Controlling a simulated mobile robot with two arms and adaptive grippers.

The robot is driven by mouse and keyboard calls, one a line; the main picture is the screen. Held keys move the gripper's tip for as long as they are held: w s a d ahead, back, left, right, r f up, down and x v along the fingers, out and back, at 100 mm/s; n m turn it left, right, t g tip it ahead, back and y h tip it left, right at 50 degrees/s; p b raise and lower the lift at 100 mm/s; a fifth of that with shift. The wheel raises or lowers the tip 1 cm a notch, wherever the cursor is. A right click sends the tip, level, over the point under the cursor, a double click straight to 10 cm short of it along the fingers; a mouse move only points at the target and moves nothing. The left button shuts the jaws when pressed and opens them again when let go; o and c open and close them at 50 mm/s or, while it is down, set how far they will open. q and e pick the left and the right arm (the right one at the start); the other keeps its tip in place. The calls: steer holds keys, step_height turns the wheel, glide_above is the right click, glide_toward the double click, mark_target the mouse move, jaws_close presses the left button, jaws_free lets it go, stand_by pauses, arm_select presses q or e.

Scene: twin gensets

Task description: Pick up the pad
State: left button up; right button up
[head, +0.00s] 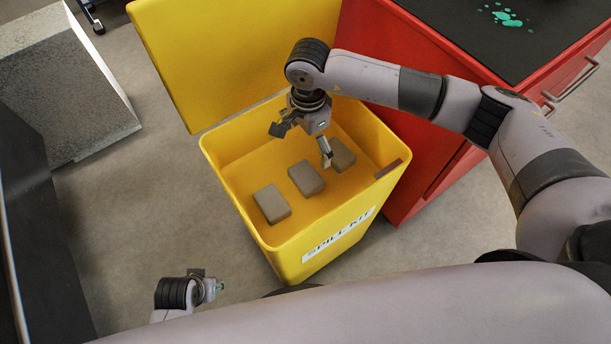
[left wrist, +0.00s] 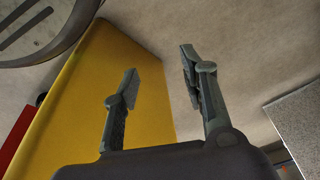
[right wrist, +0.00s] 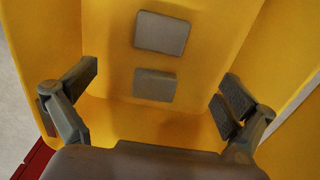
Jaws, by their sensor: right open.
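Three flat grey-brown pads lie apart on the floor of the yellow spill kit bin: a left pad (head: 271,203), a middle pad (head: 306,178) and a right pad (head: 343,156). My right gripper (head: 301,146) is open and empty over the bin, its fingers pointing down. One finger partly covers the right pad in the head view. The right wrist view shows an upper pad (right wrist: 162,33) and a lower pad (right wrist: 155,85) between the spread fingers; the third pad is not visible there. My left gripper (head: 214,287) is open and empty outside the bin, at the lower left.
The bin's walls (head: 232,205) surround the pads, and its yellow lid (head: 215,60) stands open behind. A red cabinet (head: 420,165) with a dark top and green spots stands close on the right. A grey block (head: 70,95) stands left. Floor between is clear.

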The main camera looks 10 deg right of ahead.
steer(key=b, duration=0.4)
glide_above(306, 175)
step_height(306, 175, down, 7)
steer(key=shift+d+f, duration=0.1)
steer(key=shift+d, duration=0.05)
arm_select(q)
steer(key=w+r+b+v, duration=0.1)
steer(key=w+v, duration=0.1)
steer(key=v, duration=1.1)
arm_select(e)
step_height(306, 175, down, 2)
steer(key=shift+f, duration=0.35)
steer(key=shift+f+b, duration=0.25)
steer(key=shift+b, duration=0.1)
step_height(306, 175, down, 2)
steer(key=shift+f+b, duration=0.1)
steer(key=shift+b, duration=0.5)
steer(key=shift+a+f+b, duration=0.2)
steer(key=shift+f+b, duration=0.45)
steer(key=shift+f, duration=0.45)
arm_select(q)
steer(key=w+d+r+t+h, duration=0.1)
steer(key=w+d+r+t, duration=0.1)
steer(key=w+t, duration=0.2)
steer(key=w+d+r+t, duration=0.1)
steer(key=w+r+t, duration=0.1)
steer(key=w, duration=0.6)
steer(key=shift+d+t+h, duration=0.35)
steer(key=shift+t+h, duration=0.05)
steer(key=shift+t, duration=0.5)
